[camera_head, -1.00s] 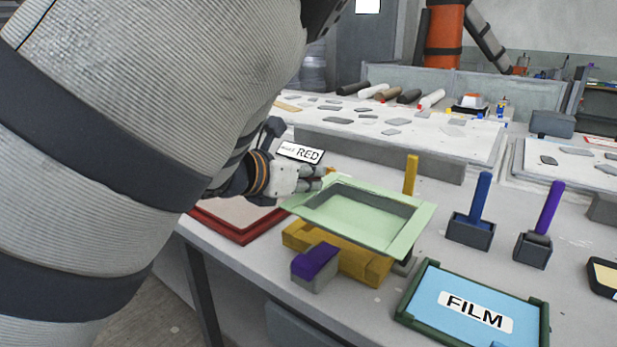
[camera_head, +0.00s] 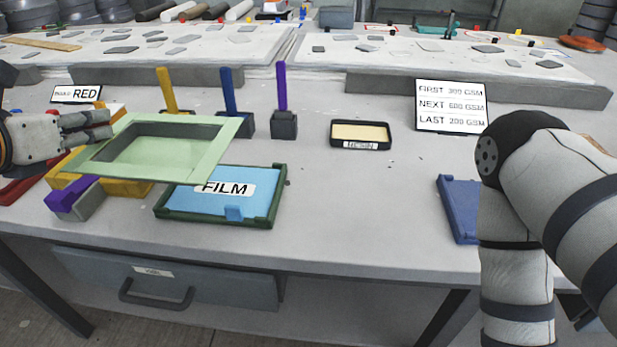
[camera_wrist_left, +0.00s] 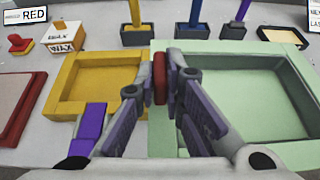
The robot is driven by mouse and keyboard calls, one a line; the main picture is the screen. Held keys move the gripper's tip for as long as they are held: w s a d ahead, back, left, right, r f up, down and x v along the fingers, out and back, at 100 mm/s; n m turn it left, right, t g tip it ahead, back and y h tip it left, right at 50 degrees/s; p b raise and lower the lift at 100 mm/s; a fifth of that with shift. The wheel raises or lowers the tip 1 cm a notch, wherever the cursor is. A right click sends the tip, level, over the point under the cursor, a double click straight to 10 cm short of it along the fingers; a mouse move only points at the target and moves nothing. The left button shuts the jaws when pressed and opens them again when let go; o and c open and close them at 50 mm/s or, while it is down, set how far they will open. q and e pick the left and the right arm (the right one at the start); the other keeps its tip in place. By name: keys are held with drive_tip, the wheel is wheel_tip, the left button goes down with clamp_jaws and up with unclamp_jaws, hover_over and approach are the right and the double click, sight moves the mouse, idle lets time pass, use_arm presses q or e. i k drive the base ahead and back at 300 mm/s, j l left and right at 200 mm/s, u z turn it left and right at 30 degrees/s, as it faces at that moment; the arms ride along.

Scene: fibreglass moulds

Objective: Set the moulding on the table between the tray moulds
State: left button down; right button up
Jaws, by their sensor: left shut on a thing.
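The moulding (camera_head: 105,163) is a pale green, shallow rectangular tray with a wide rim. My left gripper (camera_head: 108,125) is shut on its left rim and holds it above the table. In the left wrist view the fingers (camera_wrist_left: 160,80) close around a small red part at the moulding's (camera_wrist_left: 245,65) edge. A yellow tray mould (camera_head: 128,188) lies below it, partly hidden; it shows left of the fingers in the left wrist view (camera_wrist_left: 62,95). A red-framed tray (camera_head: 22,190) is at the far left. My right arm shows at the right, but its gripper does not.
A green-framed FILM tray (camera_head: 262,212) and a purple-topped block (camera_head: 75,200) sit near the front edge. Yellow, blue (camera_head: 230,92) and purple (camera_head: 281,88) handled tools stand behind. A resin tray (camera_head: 360,134) and a blue tray (camera_head: 458,205) lie right. The table's centre-right (camera_head: 350,190) is clear.

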sight(364, 204)
drive_tip(key=l+u, duration=0.1)
drive_tip(key=l, duration=0.45)
drive_tip(key=k+l+u, duration=0.1)
drive_tip(key=l, duration=0.45)
drive_tip(key=k+l+u, duration=0.15)
drive_tip(key=l, duration=0.4)
